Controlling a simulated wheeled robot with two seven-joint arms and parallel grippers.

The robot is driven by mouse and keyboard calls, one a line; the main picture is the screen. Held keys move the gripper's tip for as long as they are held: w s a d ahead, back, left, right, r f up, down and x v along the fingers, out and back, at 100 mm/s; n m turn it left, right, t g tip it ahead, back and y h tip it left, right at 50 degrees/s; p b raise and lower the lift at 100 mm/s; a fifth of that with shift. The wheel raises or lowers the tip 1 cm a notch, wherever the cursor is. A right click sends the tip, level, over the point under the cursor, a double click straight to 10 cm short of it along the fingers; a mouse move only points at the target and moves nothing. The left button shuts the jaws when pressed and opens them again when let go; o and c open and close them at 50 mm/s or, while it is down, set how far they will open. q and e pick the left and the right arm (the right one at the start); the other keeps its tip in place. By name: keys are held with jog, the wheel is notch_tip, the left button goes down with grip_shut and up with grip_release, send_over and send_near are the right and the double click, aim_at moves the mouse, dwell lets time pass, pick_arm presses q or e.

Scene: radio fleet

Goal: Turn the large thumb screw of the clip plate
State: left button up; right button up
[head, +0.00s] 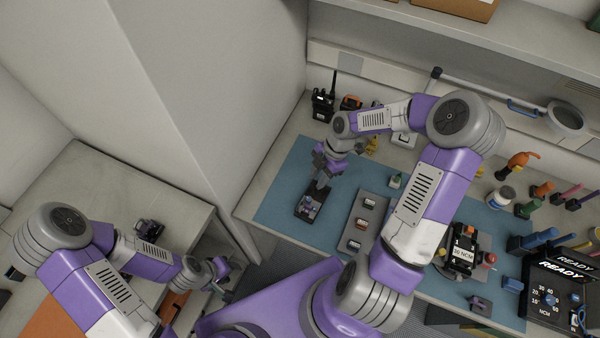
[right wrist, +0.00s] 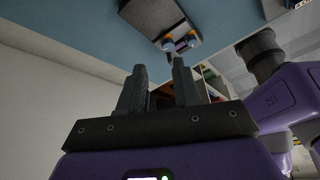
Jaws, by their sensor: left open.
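A dark plate, which looks like the clip plate (head: 300,213), lies on the left part of the blue mat. Small purple and grey parts (head: 309,202) sit on it; I cannot tell which is the large thumb screw. My right gripper (head: 321,186) points down just above the plate's upper edge. In the right wrist view its two fingers (right wrist: 160,70) are apart with nothing between them. The plate (right wrist: 150,14) and its small round purple and orange parts (right wrist: 180,44) show beyond the fingertips. My left gripper (head: 224,272) is open and empty, beside the lower left bench.
A black radio (head: 323,105) stands behind. A black device (head: 462,250), tools and a READY display (head: 560,285) fill the right side.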

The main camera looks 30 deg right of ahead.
aim_at(309, 198)
jog(key=x, duration=0.3)
jog(key=s+b+x, duration=0.1)
jog(key=x, duration=0.3)
jog(key=shift+s+a, duration=0.1)
jog(key=shift+s, duration=0.05)
jog(key=shift+c, duration=0.5)
grip_shut()
